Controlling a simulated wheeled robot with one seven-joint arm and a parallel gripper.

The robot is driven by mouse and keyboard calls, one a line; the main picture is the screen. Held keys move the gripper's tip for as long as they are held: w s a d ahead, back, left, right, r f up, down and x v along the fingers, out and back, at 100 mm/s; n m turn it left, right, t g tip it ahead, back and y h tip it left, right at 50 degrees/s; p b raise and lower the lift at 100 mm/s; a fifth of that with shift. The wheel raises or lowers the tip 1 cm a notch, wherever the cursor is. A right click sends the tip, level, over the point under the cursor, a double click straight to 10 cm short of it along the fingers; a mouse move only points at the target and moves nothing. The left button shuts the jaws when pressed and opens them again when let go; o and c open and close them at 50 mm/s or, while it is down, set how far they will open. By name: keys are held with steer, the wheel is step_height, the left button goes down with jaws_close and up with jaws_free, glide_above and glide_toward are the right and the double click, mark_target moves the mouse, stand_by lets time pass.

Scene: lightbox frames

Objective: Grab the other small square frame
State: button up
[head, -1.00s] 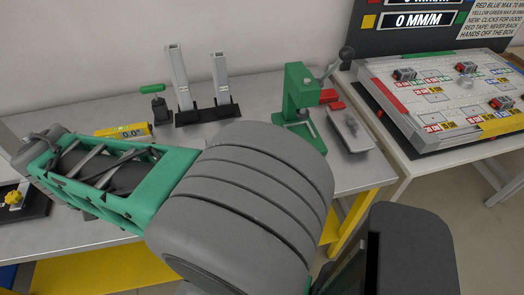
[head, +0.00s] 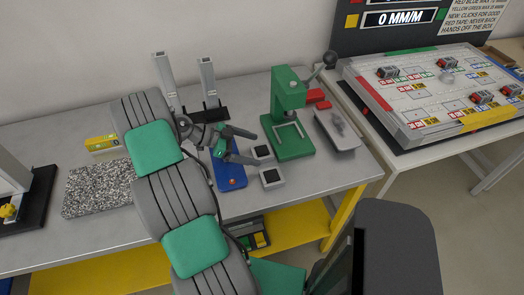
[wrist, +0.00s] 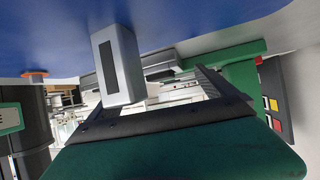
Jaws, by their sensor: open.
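In the wrist view, my gripper's dark fingers (wrist: 150,118) are spread. A silver block with a dark inset (wrist: 118,65), apparently one of the frames, shows beyond them. A second grey shape beside it is partly hidden. I see nothing held.
The green press (head: 290,115) stands right of the frames, with a grey tray (head: 337,130) beyond. Two metal uprights (head: 208,85) stand behind my gripper. A speckled slab (head: 98,188) lies left of my arm. An orange knob (head: 232,181) sits on the blue board.

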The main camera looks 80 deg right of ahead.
steer(key=x, duration=0.3)
steer(key=shift+w, duration=0.15)
steer(key=c, duration=1.8)
steer(key=shift+o, duration=0.2)
steer(key=shift+r, duration=0.1)
